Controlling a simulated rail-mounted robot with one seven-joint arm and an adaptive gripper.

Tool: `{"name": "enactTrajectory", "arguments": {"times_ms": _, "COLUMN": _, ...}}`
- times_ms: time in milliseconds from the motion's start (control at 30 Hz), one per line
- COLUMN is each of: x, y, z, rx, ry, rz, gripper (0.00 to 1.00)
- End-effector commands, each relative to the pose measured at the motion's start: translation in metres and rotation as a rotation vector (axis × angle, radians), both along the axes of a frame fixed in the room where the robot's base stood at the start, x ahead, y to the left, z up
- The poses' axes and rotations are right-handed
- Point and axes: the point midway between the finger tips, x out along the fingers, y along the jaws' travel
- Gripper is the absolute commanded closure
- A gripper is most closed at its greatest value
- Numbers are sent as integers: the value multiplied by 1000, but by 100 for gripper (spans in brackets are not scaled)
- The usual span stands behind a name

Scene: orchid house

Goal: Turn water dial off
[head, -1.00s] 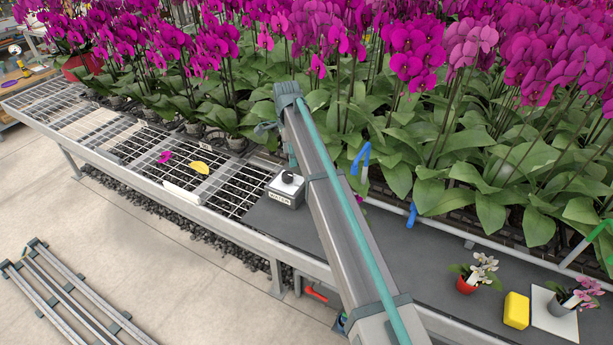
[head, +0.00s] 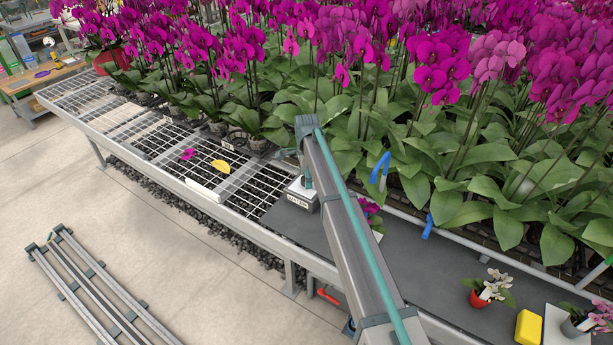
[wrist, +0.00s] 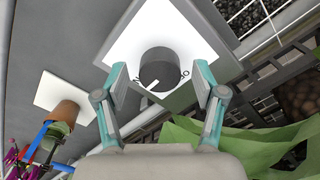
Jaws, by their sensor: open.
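The water dial is a dark round knob (wrist: 160,68) on a white-topped box, seen from above in the wrist view. More letters show at the lower right of the knob.
A yellow piece (head: 220,166) and a magenta petal (head: 187,154) lie on the mesh bench to the left. Dense orchids (head: 470,150) stand behind. A red pot (head: 481,297) and a yellow block (head: 529,327) are at the right. In the wrist view a terracotta pot (wrist: 65,112) lies left.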

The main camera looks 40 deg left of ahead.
Motion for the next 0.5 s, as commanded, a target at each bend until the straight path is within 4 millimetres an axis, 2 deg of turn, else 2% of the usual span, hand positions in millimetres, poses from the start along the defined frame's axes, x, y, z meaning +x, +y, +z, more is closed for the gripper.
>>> {"name": "enactTrajectory", "arguments": {"times_ms": 267, "x": 0, "y": 0, "z": -2, "rx": 0, "ry": 0, "rz": 0, "gripper": 30}}
{"name": "enactTrajectory", "arguments": {"times_ms": 500, "x": 0, "y": 0, "z": -2, "rx": 0, "ry": 0, "rz": 0, "gripper": 69}}
